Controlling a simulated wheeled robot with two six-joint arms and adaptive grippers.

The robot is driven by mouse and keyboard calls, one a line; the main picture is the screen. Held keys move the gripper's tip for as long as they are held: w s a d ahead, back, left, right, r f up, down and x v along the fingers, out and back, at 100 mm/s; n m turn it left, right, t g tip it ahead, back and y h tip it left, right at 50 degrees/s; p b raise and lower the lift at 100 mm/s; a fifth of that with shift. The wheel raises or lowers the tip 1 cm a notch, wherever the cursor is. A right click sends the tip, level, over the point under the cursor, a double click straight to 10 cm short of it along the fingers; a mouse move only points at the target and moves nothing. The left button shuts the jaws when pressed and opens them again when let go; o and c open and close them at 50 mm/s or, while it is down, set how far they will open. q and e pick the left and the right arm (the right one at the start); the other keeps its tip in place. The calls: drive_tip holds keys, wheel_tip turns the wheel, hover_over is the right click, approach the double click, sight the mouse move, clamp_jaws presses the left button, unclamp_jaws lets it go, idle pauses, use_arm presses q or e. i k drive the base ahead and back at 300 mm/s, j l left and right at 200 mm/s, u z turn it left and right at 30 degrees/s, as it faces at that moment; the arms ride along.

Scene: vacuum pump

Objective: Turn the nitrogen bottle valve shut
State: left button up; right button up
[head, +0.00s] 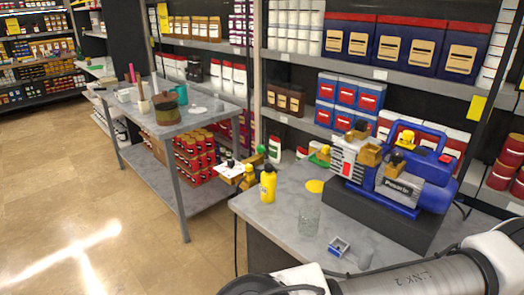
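At the left edge of the grey workbench, a brass-coloured fitting (247,181) with a whitish plate-like part beside it stands near a round green knob (261,149). These look like the nitrogen bottle's valve parts, but I cannot tell for sure, nor whether the valve is open or shut. No bottle body shows clearly below them. A yellow bottle (268,187) with a dark top stands upright just right of the brass fitting. A white and grey arm link (420,278) of mine crosses the bottom right. Neither of my grippers is in view.
A blue vacuum pump (437,170) stands on a dark block at the bench's right. A grey side table (200,122) stands left; the floor (80,215) there is open.

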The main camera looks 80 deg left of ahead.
sight(260, 148)
drive_tip(key=k+j+u, duration=0.1)
drive_tip(key=j+u, duration=0.15)
drive_tip(key=u, duration=0.15)
drive_tip(key=k+j+u, duration=0.1)
drive_tip(key=j+u, duration=0.5)
drive_tip(key=u, duration=0.15)
drive_tip(key=j+u, duration=0.5)
drive_tip(key=j, duration=0.5)
drive_tip(key=i+j, duration=0.15)
drive_tip(key=j, duration=0.45)
drive_tip(key=i+j+u, duration=0.15)
drive_tip(key=j, duration=0.5)
drive_tip(key=i+j+z, duration=0.15)
drive_tip(key=z, duration=0.75)
